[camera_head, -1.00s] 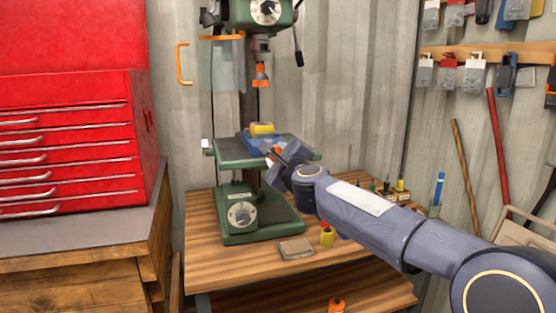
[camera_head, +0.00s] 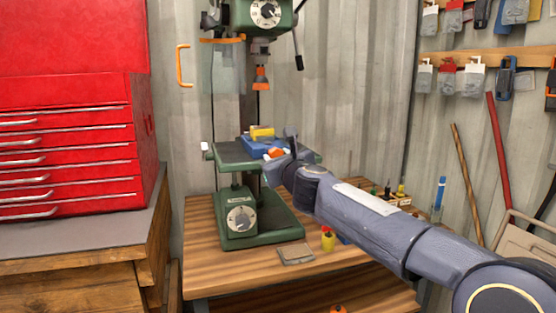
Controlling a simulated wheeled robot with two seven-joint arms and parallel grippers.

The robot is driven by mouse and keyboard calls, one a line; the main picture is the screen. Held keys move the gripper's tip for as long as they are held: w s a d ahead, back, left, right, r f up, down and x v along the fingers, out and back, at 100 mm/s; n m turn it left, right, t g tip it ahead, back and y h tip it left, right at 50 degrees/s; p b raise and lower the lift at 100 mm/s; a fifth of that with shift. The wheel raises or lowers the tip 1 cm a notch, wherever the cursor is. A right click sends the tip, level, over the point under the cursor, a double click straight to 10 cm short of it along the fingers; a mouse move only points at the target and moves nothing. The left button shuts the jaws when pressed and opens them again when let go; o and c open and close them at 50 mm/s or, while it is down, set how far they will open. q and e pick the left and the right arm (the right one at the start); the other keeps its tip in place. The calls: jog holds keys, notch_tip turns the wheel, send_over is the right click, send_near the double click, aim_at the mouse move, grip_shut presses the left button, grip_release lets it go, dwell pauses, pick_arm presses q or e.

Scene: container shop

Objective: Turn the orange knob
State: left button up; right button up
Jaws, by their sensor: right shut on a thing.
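The orange knob (camera_head: 275,153) shows as a small patch at the front of a blue vise (camera_head: 255,144) on the green drill press table (camera_head: 228,158). My right gripper (camera_head: 282,153) is at the knob and shut on it. The gripper's wrist hides part of the knob and the right side of the press table. A yellow block (camera_head: 262,133) sits in the top of the vise. My left gripper is not in view.
The drill chuck with an orange tip (camera_head: 261,78) hangs above the vise. A red tool chest (camera_head: 70,150) stands at left.

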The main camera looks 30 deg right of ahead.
dwell(0.4)
jog(key=o, duration=1)
jog(key=v, duration=0.7)
jog(key=shift+s, duration=0.4)
jog(key=shift+a, duration=0.15)
